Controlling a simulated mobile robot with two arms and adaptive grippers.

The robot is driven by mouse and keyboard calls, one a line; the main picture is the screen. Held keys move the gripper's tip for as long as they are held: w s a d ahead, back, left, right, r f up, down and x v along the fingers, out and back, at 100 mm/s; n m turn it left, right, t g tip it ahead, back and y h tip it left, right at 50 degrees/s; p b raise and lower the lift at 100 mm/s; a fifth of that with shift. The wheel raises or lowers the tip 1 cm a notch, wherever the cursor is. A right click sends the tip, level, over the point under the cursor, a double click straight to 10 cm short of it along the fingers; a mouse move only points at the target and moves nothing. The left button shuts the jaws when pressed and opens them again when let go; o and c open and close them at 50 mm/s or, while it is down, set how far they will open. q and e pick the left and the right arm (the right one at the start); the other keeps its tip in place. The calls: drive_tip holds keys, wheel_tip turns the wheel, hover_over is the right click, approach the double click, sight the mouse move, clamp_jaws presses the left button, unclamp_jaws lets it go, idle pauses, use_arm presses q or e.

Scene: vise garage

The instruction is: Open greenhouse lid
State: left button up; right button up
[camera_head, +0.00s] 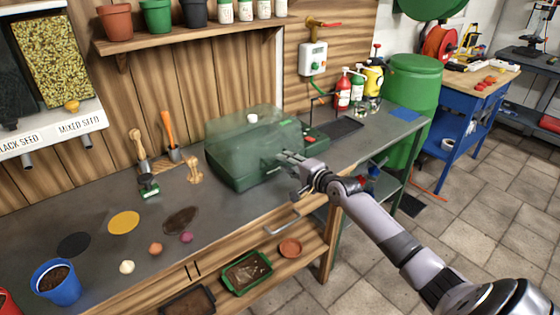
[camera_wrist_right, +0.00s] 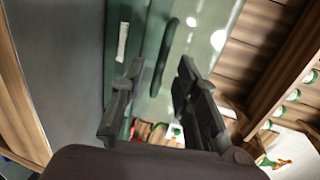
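The greenhouse is a dark green box (camera_head: 240,176) on the workbench. My right gripper (camera_head: 282,157) is at the front right of the greenhouse, close to the lid's front edge. In the right wrist view, the two fingers (camera_wrist_right: 160,68) are apart, with a dark green bar like a handle (camera_wrist_right: 164,58) on the lid between or just beyond the tips. I cannot tell whether they touch it. My left gripper is out of view.
The grey workbench (camera_head: 100,225) holds a blue pot (camera_head: 57,282), hand tools and a green-red control box (camera_head: 314,141) right of the greenhouse. Bottles (camera_head: 343,92) stand farther right. A wooden shelf (camera_head: 190,36) with pots hangs above and behind the greenhouse.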

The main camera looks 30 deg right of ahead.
drive_tip(key=shift+x, duration=1.95)
clamp_jaws()
